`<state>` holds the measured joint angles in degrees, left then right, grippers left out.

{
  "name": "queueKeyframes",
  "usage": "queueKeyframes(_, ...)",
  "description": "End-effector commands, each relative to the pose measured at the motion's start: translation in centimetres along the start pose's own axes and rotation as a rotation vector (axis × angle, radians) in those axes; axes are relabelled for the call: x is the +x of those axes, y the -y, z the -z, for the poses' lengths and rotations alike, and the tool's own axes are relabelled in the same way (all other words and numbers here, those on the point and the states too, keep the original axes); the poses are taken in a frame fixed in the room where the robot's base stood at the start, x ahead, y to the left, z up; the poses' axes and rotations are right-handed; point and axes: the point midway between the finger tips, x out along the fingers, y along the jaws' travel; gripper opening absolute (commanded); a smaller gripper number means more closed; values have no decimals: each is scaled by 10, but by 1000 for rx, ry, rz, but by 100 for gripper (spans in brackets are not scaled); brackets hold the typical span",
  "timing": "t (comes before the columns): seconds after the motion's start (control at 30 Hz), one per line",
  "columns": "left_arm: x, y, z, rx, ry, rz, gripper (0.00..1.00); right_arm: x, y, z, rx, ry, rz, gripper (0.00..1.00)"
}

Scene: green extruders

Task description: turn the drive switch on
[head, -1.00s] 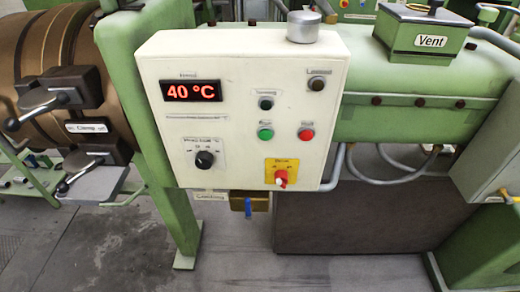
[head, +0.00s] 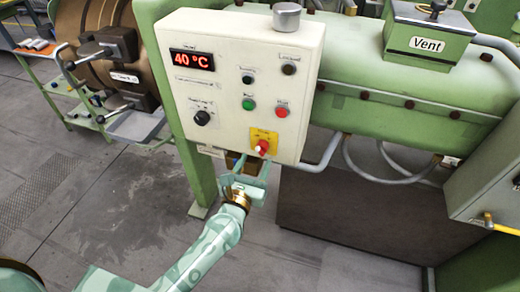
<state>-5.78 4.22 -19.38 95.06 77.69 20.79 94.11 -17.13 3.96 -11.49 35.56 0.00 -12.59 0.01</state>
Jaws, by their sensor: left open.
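The drive switch (head: 262,147) is a red rotary knob with a white mark on a yellow plate, low on the right of the cream control box (head: 240,60). My left gripper (head: 251,170) is open and empty, just below the switch at the box's lower edge. Its fingers point up toward the knob, and I cannot tell whether they touch it. The gripper covers part of the valve under the box. My right gripper is not in view.
The box also carries a 40 °C display (head: 192,61), a black dial (head: 202,118), a green button (head: 249,104) and a red button (head: 282,112). Grey pipes (head: 322,160) run at the right.

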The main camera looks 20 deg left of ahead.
Motion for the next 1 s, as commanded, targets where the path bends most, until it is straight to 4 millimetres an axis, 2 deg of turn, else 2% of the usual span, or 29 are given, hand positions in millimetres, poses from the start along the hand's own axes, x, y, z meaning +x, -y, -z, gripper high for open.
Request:
queueKeyframes(0.1, 25, 0, 0, 1, 1, 1, 52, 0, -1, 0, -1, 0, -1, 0)
queueKeyframes(0.3, 48, 0, 1, 2, 0, 0, 52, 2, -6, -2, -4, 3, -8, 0)
queueKeyframes(0.63, 52, 0, 1, 2, -1, 0, 52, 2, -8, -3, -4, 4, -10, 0)
queueKeyframes(0.67, 52, 0, 1, 2, -1, 0, 47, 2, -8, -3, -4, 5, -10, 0)
queueKeyframes(0.8, 51, 0, 1, 3, -1, 1, 8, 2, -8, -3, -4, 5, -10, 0)
queueKeyframes(1.0, 51, 0, 1, 7, -1, 1, 7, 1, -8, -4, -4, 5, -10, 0)
